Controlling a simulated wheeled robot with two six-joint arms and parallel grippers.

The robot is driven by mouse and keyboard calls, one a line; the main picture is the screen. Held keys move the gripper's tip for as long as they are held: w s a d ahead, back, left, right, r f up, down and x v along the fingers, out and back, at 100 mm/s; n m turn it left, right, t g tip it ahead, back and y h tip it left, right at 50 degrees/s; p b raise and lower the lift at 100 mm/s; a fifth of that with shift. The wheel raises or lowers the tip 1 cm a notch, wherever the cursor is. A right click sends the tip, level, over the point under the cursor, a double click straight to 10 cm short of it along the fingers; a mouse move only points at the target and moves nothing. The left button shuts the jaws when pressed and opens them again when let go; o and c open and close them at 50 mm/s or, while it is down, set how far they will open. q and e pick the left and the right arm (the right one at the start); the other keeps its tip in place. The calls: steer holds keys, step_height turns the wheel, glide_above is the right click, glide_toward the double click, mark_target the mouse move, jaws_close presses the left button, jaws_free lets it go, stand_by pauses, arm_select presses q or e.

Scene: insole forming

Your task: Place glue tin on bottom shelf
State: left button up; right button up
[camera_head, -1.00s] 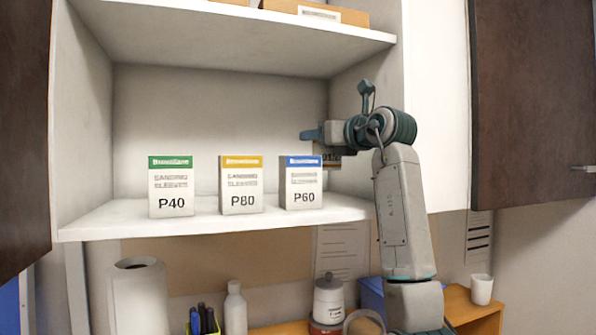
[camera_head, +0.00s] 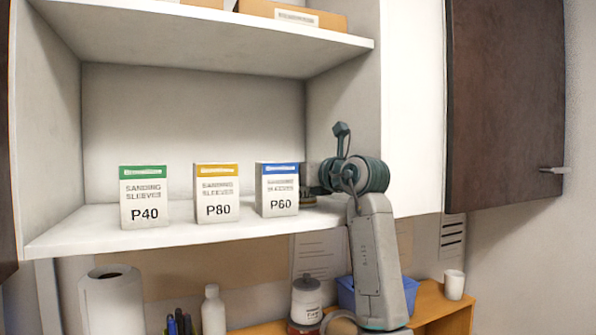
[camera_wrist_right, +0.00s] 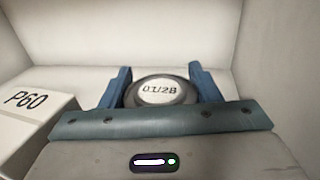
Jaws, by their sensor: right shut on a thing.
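The glue tin (camera_wrist_right: 160,90) is a round dark-rimmed tin with a pale lid marked 01/28 in the right wrist view. My right gripper (camera_wrist_right: 160,84) is shut on it, one blue finger on each side. In the head view the tin (camera_head: 308,196) is mostly hidden behind the P60 box and my right wrist. The gripper is at the right end of the bottom shelf (camera_head: 190,235), low near its surface. Whether the tin touches the shelf cannot be told. My left gripper is not in view.
Boxes P40 (camera_head: 144,197), P80 (camera_head: 217,193) and P60 (camera_head: 277,190) stand along the shelf, P60 just left of the tin. The upper shelf (camera_head: 200,30) is overhead. The cabinet's right wall (camera_head: 350,110) is close by. An open dark door (camera_head: 505,110) hangs at right.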

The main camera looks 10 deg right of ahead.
steer(key=o, duration=0.9)
steer(key=shift+c, duration=0.2)
steer(key=shift+s, duration=0.1)
steer(key=b+v, duration=0.7)
steer(key=v, duration=0.4)
steer(key=shift+s+d+r+b, duration=0.1)
steer(key=shift+s+d+b, duration=0.1)
steer(key=shift+s+b, duration=0.2)
